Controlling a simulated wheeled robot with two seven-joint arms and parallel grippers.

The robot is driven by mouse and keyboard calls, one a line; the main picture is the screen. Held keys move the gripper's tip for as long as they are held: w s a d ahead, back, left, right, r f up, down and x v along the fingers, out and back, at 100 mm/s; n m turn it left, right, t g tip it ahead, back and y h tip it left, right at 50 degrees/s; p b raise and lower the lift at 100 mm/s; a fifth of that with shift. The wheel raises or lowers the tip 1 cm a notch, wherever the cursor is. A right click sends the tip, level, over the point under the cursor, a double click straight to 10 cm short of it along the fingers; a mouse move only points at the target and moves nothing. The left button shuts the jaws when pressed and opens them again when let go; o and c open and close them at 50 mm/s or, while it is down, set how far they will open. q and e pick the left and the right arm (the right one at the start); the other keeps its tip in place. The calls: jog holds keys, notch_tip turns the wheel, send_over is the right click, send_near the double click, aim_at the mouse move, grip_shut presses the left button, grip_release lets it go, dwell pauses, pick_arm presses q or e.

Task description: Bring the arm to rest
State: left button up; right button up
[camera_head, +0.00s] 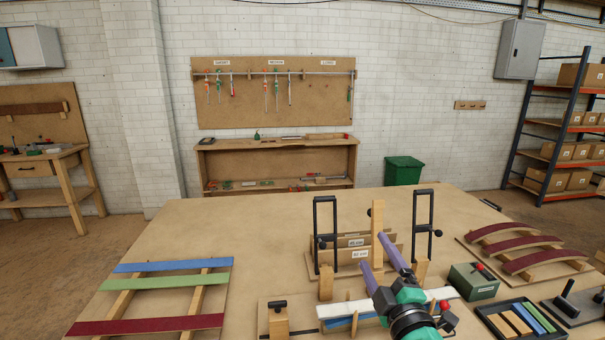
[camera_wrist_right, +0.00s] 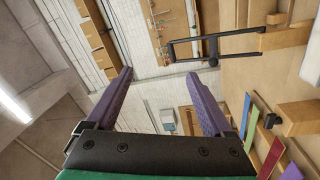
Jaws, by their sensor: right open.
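My right gripper (camera_head: 373,250) has purple fingers and a green body. It is over the front middle of the big wooden table (camera_head: 260,225), near the jig with wooden posts. In the right wrist view the two fingers (camera_wrist_right: 158,76) are spread apart with nothing between them. My left arm and gripper do not show. The arm partly hides white and blue strips (camera_head: 345,308) lying on the jig behind it.
A rack with black handles (camera_head: 324,240) stands behind the gripper. Coloured strips (camera_head: 165,283) lie on wooden supports at left. At right are curved red strips (camera_head: 520,245), a green box (camera_head: 473,284) and a dark tray (camera_head: 520,318). The back left tabletop is clear.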

jog(key=s+d+f+m+g+h, duration=0.1)
jog(key=s+d+f+m+g, duration=0.2)
jog(key=f, duration=0.3)
jog(key=s+d+f+m+g+h, duration=0.2)
jog(key=f+m, duration=0.1)
jog(key=f, duration=0.3)
jog(key=s+d+f+m+g+h, duration=0.1)
jog(key=s+d+f+m+g, duration=0.25)
jog(key=f, duration=0.25)
jog(key=s+f+m+g+y, duration=0.1)
jog(key=s+f+m+g, duration=0.1)
jog(key=s+f+g, duration=0.45)
jog(key=s+f+m+g+y, duration=0.15)
jog(key=s+f, duration=0.25)
jog(key=s, duration=0.5)
notch_tip(320, 180, down, 22)
jog(key=s, duration=0.1)
jog(key=s+d+f+g+h, duration=0.1)
jog(key=s+d+f, duration=0.1)
jog(key=s+f, duration=1.3)
jog(key=shift+s+d+g, duration=0.3)
jog(key=shift+s+g, duration=0.05)
jog(key=shift+s, duration=0.8)
